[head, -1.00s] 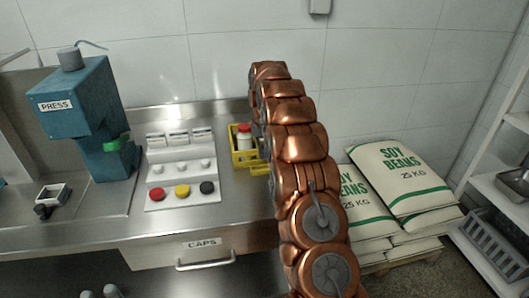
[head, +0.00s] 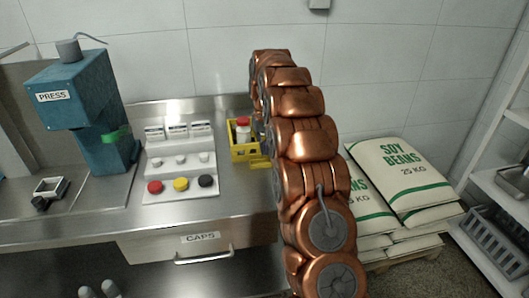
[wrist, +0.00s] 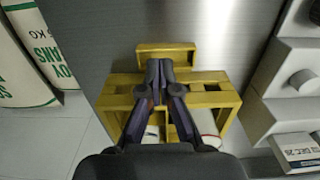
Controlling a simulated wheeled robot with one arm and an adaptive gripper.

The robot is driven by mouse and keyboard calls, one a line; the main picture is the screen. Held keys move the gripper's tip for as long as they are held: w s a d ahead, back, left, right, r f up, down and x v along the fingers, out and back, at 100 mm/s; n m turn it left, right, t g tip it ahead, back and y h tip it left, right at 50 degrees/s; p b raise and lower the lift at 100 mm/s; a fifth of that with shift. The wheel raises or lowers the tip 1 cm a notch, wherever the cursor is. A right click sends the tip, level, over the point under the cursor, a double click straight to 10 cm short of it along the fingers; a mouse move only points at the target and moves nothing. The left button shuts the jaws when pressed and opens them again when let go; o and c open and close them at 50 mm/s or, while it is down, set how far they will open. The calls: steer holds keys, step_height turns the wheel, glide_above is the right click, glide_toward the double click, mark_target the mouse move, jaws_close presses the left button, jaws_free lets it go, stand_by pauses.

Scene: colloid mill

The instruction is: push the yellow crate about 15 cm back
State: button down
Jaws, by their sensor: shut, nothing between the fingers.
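The yellow crate (head: 238,154) stands on the steel counter, right of the button panel and partly hidden by my arm in the head view. It holds a red-capped white container (head: 243,123). In the wrist view the crate (wrist: 221,97) lies under and around my fingers, with white contents inside. A yellow block-like piece (wrist: 165,60) shows at the crate's counter-front side; whether it belongs to the crate is unclear. My gripper (wrist: 160,65) is shut and empty, its tips between that piece and the crate's near wall. Contact cannot be told. My arm hides the gripper in the head view.
The button panel (head: 181,159) with red, yellow and black knobs stands left of the crate, close to it. The blue press (head: 80,95) is farther left. The tiled wall (head: 220,50) rises behind the counter. Soy bean sacks (head: 400,180) lie to the right.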

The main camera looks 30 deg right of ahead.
step_height(320, 180, up, 8)
steer(key=b, duration=0.1)
steer(key=shift+r, duration=0.15)
stand_by(0.5)
steer(key=s+a+r+n+g+p, duration=0.1)
steer(key=s+a+r, duration=0.1)
steer(key=s+a, duration=0.6)
steer(key=s+a+r+n+p, duration=0.1)
steer(key=s+a+r, duration=0.2)
steer(key=s+a, duration=0.6)
steer(key=s+a+f, duration=0.1)
steer(key=s+f, duration=0.1)
steer(key=s, duration=0.7)
steer(key=s+a+f+n+p, duration=0.1)
steer(key=s+a+f, duration=0.1)
steer(key=s, duration=0.8)
steer(key=s+a+f, duration=0.1)
steer(key=s+f, duration=0.3)
steer(key=s, duration=0.5)
steer(key=shift+s+a+n+g, duration=0.2)
steer(key=shift+n+g, duration=0.1)
steer(key=shift+g, duration=0.1)
